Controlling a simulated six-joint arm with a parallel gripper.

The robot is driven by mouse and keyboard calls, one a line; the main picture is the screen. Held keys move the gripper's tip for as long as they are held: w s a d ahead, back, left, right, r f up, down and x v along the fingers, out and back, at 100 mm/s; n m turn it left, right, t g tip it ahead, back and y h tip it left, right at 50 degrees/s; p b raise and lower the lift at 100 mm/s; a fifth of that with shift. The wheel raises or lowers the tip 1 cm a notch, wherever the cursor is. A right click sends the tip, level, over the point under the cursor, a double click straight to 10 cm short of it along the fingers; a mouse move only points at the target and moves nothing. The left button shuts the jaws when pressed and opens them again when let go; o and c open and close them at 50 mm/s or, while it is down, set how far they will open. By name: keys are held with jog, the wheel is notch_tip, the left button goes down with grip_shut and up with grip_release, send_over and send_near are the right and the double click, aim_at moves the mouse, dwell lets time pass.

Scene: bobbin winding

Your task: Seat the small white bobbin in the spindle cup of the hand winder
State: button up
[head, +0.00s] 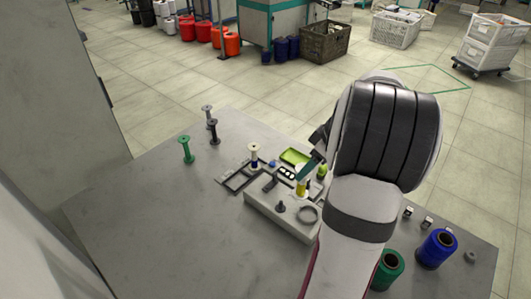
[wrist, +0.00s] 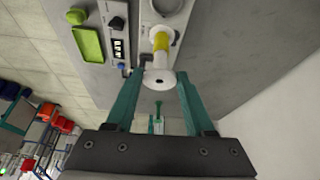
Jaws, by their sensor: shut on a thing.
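A small white bobbin (wrist: 160,81) with a yellow band (wrist: 161,42) is between the tips of my gripper's teal fingers (wrist: 162,74) in the wrist view. The gripper is shut on it near its white end flange, which has a dark centre hole. In the head view the bobbin (head: 302,187) shows below the fingers (head: 308,168), roughly upright, at the back right of the grey hand winder (head: 262,204). The bobbin's far end hides the spindle cup. I cannot tell whether it touches or sits in the cup.
The winder top carries a dark knob (head: 281,205) and a grey ring (head: 308,214). Behind it are a green tray (head: 294,157) and another white spool (head: 254,154). A green spool (head: 186,150) stands at the left. Blue (head: 436,248) and green (head: 386,269) cones stand at the right.

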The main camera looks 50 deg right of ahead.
jog(key=shift+m, duration=0.4)
jog(key=shift+s+a+f, duration=0.1)
jog(key=shift+s+f, duration=1.7)
jog(key=shift+f, duration=0.3)
jog(key=shift+f, duration=0.5)
jog(key=shift+f, duration=0.45)
jog(key=o, duration=1.1)
jog(key=shift+c, duration=0.2)
